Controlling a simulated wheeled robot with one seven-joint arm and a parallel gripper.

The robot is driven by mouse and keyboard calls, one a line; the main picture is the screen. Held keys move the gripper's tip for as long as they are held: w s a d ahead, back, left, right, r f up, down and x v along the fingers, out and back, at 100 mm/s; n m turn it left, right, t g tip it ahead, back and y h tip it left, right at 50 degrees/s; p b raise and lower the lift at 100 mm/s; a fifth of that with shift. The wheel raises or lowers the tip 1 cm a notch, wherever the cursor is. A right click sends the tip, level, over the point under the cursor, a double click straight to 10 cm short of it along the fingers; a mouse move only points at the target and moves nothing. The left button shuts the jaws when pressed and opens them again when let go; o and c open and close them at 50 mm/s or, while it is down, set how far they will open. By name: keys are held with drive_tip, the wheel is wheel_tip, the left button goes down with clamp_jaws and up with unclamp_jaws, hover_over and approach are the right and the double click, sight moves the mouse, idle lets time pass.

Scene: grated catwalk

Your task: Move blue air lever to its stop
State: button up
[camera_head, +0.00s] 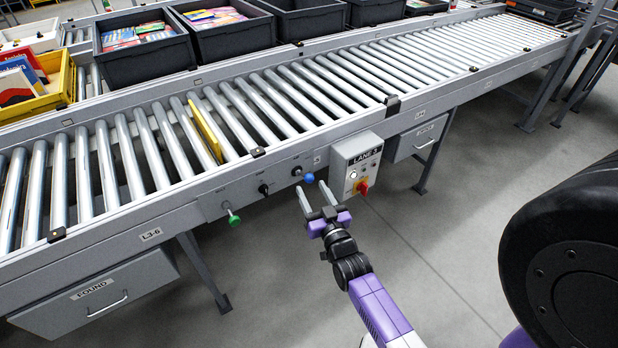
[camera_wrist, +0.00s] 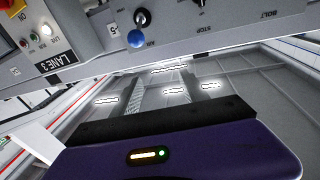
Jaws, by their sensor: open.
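The blue air lever (camera_head: 309,178) is a small blue ball knob on the side rail of the roller conveyor (camera_head: 235,190), just left of the LANE 3 box. In the wrist view the blue knob (camera_wrist: 137,38) hangs on a short stem from a dark round pivot, beside a label that seems to read AIR. My gripper (camera_head: 314,186) is open, with its two fingers apart and the tips close to the blue knob in the head view. The knob appears between or just beyond the tips; I cannot tell whether they touch it. The wrist view does not clearly show the fingers.
The LANE 3 control box (camera_head: 356,163) with a red-and-yellow switch (camera_head: 361,187) stands out right of the knob. A black lever (camera_head: 264,189) and a green lever (camera_head: 233,217) sit to the left. A yellow bar (camera_head: 205,130) lies among the rollers. Open floor is below.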

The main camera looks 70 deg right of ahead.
sight(311, 182)
drive_tip(key=shift+m+g, duration=0.5)
drive_tip(key=shift+g, duration=0.1)
drive_tip(key=d+f, duration=0.1)
drive_tip(key=f, duration=0.1)
drive_tip(key=d+f, duration=0.1)
drive_tip(key=f, duration=0.1)
drive_tip(key=d+f, duration=0.1)
drive_tip(key=d, duration=0.1)
drive_tip(key=shift+w+f, duration=0.1)
drive_tip(key=shift+f, duration=0.3)
drive_tip(key=shift+w+d+r, duration=0.15)
drive_tip(key=shift+w+d, duration=0.1)
drive_tip(key=shift+x, duration=3.4)
clamp_jaws()
